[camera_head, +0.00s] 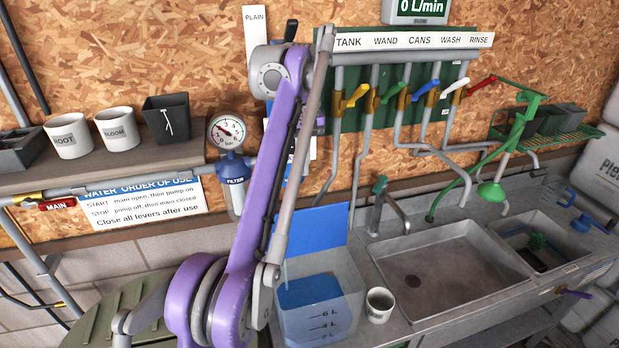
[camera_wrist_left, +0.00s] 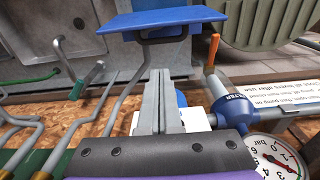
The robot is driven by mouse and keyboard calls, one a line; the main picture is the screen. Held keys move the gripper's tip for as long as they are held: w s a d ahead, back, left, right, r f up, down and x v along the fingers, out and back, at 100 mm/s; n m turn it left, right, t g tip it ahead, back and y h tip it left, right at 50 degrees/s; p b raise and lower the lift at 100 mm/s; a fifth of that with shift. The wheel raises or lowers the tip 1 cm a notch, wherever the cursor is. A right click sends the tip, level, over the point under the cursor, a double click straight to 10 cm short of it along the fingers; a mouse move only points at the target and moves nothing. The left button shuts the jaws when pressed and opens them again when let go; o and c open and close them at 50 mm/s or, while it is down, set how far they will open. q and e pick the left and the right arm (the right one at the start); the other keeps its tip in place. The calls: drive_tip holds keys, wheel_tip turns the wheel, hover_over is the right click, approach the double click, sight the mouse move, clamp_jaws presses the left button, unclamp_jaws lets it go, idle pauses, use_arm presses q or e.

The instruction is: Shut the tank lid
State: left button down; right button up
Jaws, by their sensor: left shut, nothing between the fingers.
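A clear tank (camera_head: 322,318) with litre marks stands on the counter beside the sink in the head view. Its blue lid (camera_head: 318,238) stands raised at the tank's back edge, so the tank is open, with blue showing inside. In the left wrist view a blue panel (camera_wrist_left: 172,20), apparently this lid, lies beyond the fingertips. My left gripper (camera_wrist_left: 160,75) is shut and empty, with a visible gap in the picture between it and the panel. In the head view my purple left arm hides most of this gripper and covers the tank's left side. My right gripper is not in view.
A pressure gauge (camera_head: 226,133) and blue filter (camera_head: 232,168) are on the wall left of my arm. Levers and pipes fill the green panel (camera_head: 385,105). A white cup (camera_head: 379,305) stands right of the tank, before the sink (camera_head: 440,275). A ridged green cover (camera_head: 120,318) is at lower left.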

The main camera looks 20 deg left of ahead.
sight(305, 227)
use_arm(q)
drive_tip(key=f+b, duration=0.1)
drive_tip(key=f, duration=0.4)
drive_tip(key=f+b, duration=0.1)
drive_tip(key=f, duration=0.2)
drive_tip(key=shift+s+a+f+b, duration=0.15)
drive_tip(key=shift+s+f+b, duration=0.1)
drive_tip(key=shift+f+b, duration=0.1)
drive_tip(key=shift+f, duration=0.5)
drive_tip(key=shift+w+f, duration=0.1)
drive_tip(key=shift+w, duration=0.1)
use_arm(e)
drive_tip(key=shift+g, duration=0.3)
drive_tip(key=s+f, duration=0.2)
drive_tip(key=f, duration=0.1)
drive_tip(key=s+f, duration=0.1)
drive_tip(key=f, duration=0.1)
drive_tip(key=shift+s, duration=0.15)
use_arm(q)
drive_tip(key=shift+s, duration=0.1)
